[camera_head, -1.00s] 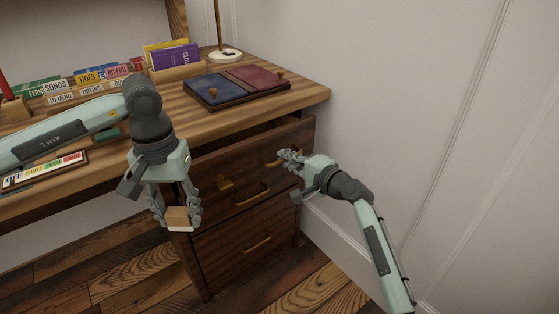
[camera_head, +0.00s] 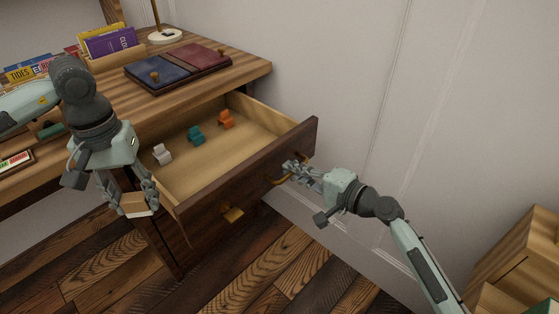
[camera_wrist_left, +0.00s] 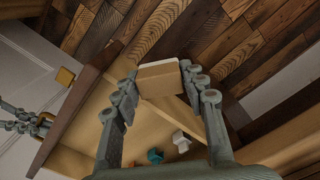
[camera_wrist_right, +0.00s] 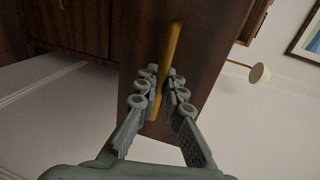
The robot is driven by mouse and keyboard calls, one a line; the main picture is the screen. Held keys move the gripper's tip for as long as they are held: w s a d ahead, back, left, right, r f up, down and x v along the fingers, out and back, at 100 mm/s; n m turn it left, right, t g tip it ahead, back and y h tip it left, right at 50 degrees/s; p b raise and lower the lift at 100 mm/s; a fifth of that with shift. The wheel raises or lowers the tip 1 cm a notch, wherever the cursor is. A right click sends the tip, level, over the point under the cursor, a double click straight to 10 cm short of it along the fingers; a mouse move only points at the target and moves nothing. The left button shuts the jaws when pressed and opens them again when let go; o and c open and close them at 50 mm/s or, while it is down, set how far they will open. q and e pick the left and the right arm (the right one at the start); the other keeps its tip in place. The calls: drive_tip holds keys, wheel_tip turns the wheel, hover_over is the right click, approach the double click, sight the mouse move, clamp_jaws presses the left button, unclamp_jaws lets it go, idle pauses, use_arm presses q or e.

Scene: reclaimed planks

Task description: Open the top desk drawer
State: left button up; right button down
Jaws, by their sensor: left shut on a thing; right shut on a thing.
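The top desk drawer (camera_head: 247,178) stands pulled out, with its pale wooden inside showing. In it lie a white piece (camera_head: 162,154), a teal piece (camera_head: 196,134) and an orange piece (camera_head: 226,119). My right gripper (camera_head: 290,172) is shut on the drawer's brass handle (camera_wrist_right: 172,45) at the right part of the front.
The desktop (camera_head: 120,95) carries a blue and red folder (camera_head: 180,66), card boxes (camera_head: 112,48) and a lamp base (camera_head: 165,35). A wall (camera_head: 330,60) stands close on the right. A wooden box (camera_head: 520,255) is at lower right. Plank floor lies below.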

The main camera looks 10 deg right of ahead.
drive_tip(key=shift+s+d, duration=0.3)
drive_tip(key=shift+s, duration=0.15)
drive_tip(key=c, duration=1.6)
unclamp_jaws()
drive_tip(key=v, duration=1.2)
